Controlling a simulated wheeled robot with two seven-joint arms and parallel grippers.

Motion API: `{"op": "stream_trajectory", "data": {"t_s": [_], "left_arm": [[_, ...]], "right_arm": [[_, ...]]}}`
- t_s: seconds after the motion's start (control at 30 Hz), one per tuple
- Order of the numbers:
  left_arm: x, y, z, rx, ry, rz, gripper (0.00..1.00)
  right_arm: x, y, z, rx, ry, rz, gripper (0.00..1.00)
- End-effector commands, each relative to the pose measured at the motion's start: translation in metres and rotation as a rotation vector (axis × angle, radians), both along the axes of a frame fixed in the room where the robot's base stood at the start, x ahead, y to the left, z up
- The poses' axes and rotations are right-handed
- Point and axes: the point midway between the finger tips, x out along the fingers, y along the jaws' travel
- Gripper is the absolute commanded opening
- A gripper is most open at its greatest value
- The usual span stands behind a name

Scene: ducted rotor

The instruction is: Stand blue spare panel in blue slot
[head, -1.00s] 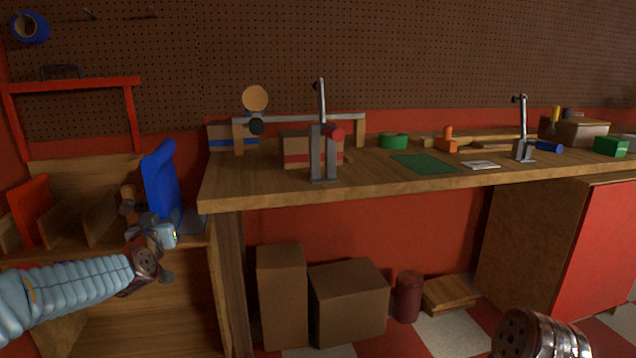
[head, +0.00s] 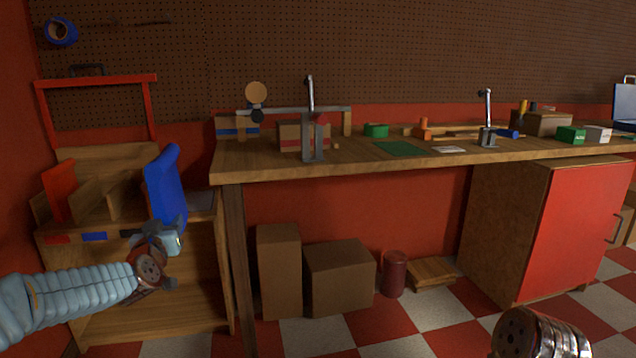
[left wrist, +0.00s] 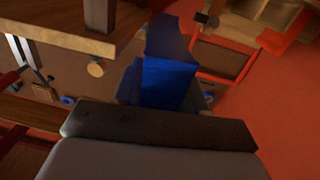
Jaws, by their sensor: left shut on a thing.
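The blue spare panel (head: 166,188) stands upright in my left gripper (head: 166,238), which is shut on its lower part. It is in front of the wooden slotted rack (head: 95,195) at the left, near the rack's right end. The panel also shows in the left wrist view (left wrist: 168,84). The blue slot mark (head: 94,237) is on the rack's front edge, left of the panel, beside a red mark (head: 57,239). A red panel (head: 59,190) stands in the rack's left part. My right arm's end (head: 540,335) shows at the bottom right; its fingers are out of view.
The workbench (head: 270,168) is right of the rack, its leg (head: 238,260) close to the panel. It carries clamps (head: 311,130) and boxes. Cardboard boxes (head: 340,275) stand under it. A red frame (head: 95,80) rises behind the rack. The checkered floor in front is open.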

Motion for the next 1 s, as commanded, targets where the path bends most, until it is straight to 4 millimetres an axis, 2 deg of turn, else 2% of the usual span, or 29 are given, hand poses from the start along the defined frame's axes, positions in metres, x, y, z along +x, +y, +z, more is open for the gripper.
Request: {"op": "stream_trajectory", "data": {"t_s": [0.23, 0.37, 0.57, 0.7, 0.83, 0.9, 1.0], "left_arm": [[-0.015, -0.024, -0.030, 0.000, 0.002, -0.027, 0.00], [-0.027, -0.043, -0.055, -0.001, 0.005, -0.047, 0.00], [-0.051, -0.082, -0.104, -0.003, 0.007, -0.090, 0.00], [-0.072, -0.114, -0.145, -0.003, 0.008, -0.125, 0.00], [-0.088, -0.138, -0.175, -0.003, 0.007, -0.150, 0.00], [-0.094, -0.148, -0.187, -0.003, 0.005, -0.160, 0.00], [-0.094, -0.146, -0.186, -0.004, 0.000, -0.153, 0.00]], "right_arm": [[0.000, 0.000, 0.000, 0.000, 0.001, 0.000, 0.43], [0.000, 0.000, 0.000, 0.000, 0.001, 0.000, 0.43], [0.000, 0.000, 0.000, 0.000, 0.001, 0.000, 0.43], [0.000, 0.000, 0.000, 0.000, 0.001, 0.000, 0.43], [0.000, 0.000, 0.000, 0.000, 0.001, 0.000, 0.43], [-0.001, 0.000, 0.000, 0.000, 0.001, 0.000, 0.43], [-0.001, 0.000, 0.000, 0.000, 0.001, 0.000, 0.43]]}}
